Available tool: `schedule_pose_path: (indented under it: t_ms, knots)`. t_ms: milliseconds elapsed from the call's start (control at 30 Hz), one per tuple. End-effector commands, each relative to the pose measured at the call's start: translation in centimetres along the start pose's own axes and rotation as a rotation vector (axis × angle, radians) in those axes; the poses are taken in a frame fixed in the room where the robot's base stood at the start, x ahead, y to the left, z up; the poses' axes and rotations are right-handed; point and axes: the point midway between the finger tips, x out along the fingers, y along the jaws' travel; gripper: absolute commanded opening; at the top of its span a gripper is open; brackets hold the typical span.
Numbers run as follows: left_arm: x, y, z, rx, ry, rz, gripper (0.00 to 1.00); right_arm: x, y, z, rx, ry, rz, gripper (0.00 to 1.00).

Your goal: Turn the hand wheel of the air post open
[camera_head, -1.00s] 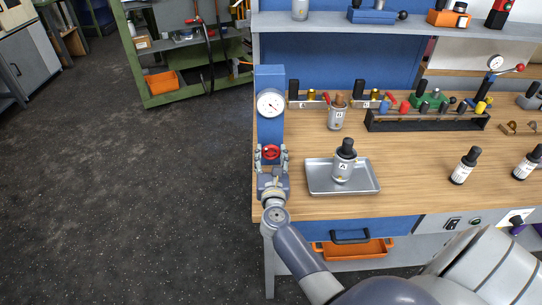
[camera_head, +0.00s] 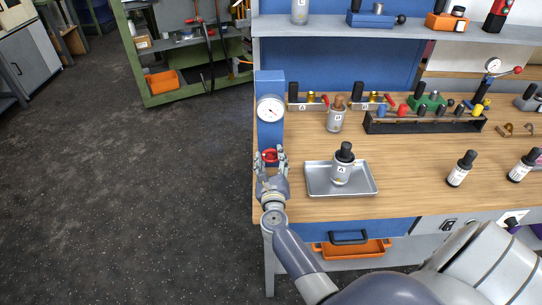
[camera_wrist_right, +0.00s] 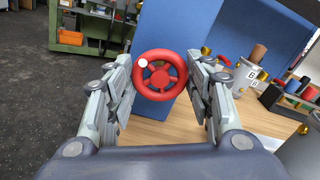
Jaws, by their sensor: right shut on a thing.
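The air post (camera_head: 270,88) is a blue upright box with a round white gauge (camera_head: 270,109) on its front, at the left end of the bench. Its red hand wheel (camera_head: 269,156) sits low on the front. In the right wrist view the wheel (camera_wrist_right: 160,75) faces me, with spokes and a small white knob at its upper left. My right gripper (camera_head: 270,158) is at the wheel, one finger on each side. It is shut on the wheel, though the wrist view does not clearly show the finger contact. My left gripper is not in view.
A metal tray (camera_head: 366,187) with bottle A (camera_head: 342,168) stands just right of my gripper. Can B (camera_head: 336,119), a black tool rack (camera_head: 423,127) and dark-capped bottles (camera_head: 460,168) stand farther right. The bench's left edge is close to the post, with open floor beyond.

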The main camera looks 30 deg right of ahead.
Motion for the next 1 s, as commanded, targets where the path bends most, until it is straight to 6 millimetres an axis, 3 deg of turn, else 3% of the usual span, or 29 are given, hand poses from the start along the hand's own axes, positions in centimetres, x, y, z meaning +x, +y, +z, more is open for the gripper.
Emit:
schedule_pose_path:
  t_ms: [1000]
  knots:
    - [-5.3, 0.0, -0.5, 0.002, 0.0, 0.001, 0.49, 0.0, 0.0, 0.2, -0.967, 0.001, 0.002, 0.25]
